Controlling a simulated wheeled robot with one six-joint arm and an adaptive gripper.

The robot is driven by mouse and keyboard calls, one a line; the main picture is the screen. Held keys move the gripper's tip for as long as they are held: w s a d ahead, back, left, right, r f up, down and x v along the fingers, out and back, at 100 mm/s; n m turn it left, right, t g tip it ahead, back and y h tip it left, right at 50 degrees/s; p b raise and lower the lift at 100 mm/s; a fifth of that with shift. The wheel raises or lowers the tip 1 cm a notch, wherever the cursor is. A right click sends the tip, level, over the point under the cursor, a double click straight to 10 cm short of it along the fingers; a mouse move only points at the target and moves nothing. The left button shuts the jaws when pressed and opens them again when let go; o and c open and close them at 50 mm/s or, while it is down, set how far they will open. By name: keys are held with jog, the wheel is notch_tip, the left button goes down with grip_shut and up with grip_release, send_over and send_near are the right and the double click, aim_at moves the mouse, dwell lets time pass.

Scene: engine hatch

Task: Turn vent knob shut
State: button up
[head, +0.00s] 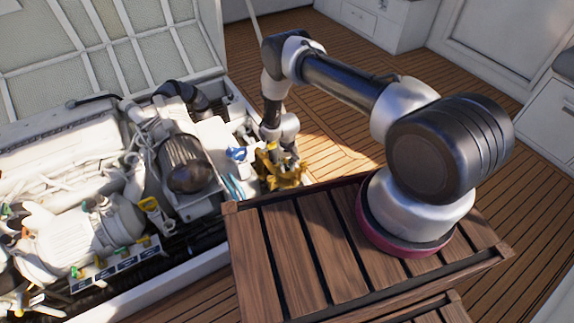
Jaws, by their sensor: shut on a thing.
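My arm reaches from the slatted wooden platform to the right end of the engine hatch. My gripper (283,168) is small and far off there, low among yellow-brass parts at the hatch's right edge. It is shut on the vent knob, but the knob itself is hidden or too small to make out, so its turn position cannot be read. A blue-handled fitting (238,154) is just left of the gripper, apart from it.
The open hatch holds a white engine (75,235) with a dark cylinder (186,163), hoses and several yellow handles. The raised hatch lid (110,45) stands behind. The slatted wooden platform (255,240) is in front. Wooden floor (345,125) is clear behind my arm.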

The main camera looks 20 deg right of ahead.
aim_at(287, 166)
jog(key=m, duration=0.4)
jog(key=shift+m, duration=0.4)
dwell(0.4)
jog(key=o, duration=1.1)
jog(key=shift+c, duration=0.2)
notch_tip(287, 166, up, 12)
